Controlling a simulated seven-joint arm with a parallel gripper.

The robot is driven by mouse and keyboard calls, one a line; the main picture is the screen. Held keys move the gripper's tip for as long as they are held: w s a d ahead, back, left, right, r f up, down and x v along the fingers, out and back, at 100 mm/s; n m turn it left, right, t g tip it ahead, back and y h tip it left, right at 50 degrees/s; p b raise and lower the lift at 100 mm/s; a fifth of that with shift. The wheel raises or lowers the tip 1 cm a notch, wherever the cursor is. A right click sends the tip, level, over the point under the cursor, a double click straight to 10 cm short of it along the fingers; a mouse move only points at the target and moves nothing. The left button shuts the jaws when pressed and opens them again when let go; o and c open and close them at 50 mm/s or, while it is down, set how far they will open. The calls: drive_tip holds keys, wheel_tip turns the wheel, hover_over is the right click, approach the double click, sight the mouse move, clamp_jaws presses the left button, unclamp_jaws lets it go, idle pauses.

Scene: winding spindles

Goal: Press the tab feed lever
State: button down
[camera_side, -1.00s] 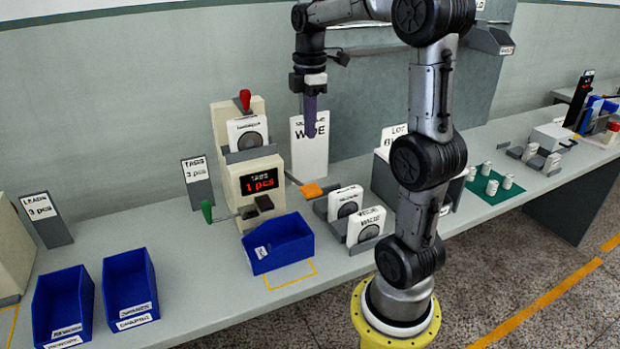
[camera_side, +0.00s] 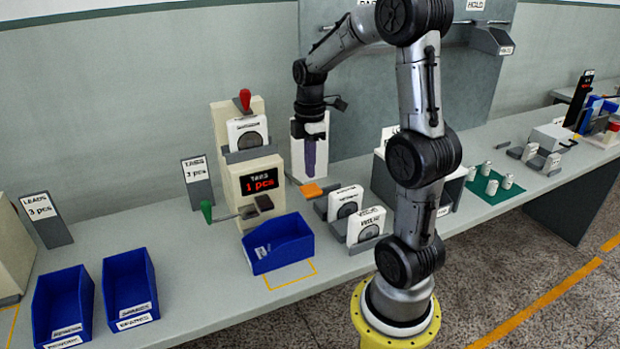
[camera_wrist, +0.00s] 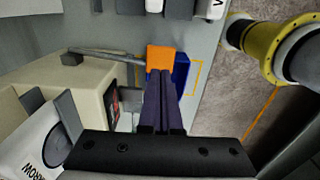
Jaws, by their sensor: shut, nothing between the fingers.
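The tabs machine (camera_side: 262,184) is a cream box with a red-on-black display reading "TABS 1 pcs". A lever with an orange paddle (camera_side: 311,190) sticks out from its right side, and a lever with a green knob (camera_side: 207,211) from its left. My gripper (camera_side: 310,174) points down just above the orange paddle, its purple fingers together and empty. In the wrist view the orange paddle (camera_wrist: 160,58) lies just beyond the closed fingertips (camera_wrist: 163,76). I cannot tell whether they touch. A sign reads "TABS 3 pcs" (camera_side: 197,180) left of the machine.
A blue bin (camera_side: 282,245) stands in front of the machine. White-labelled spools in grey holders (camera_side: 346,203) stand close to the right of the paddle. Two more blue bins (camera_side: 130,285) are at the left. The bench between them is clear.

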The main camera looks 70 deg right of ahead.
sight(312, 192)
drive_tip(key=shift+f, duration=1.85)
drive_tip(key=f, duration=0.2)
drive_tip(key=s+a+f, duration=0.1)
drive_tip(key=f, duration=0.1)
drive_tip(key=shift+f, duration=0.1)
drive_tip(key=shift+r, duration=0.85)
drive_tip(key=shift+r, duration=0.25)
wheel_tip(312, 192, up, 14)
drive_tip(key=s+a, duration=0.1)
drive_tip(key=shift+a+f, duration=0.15)
drive_tip(key=shift+f, duration=0.1)
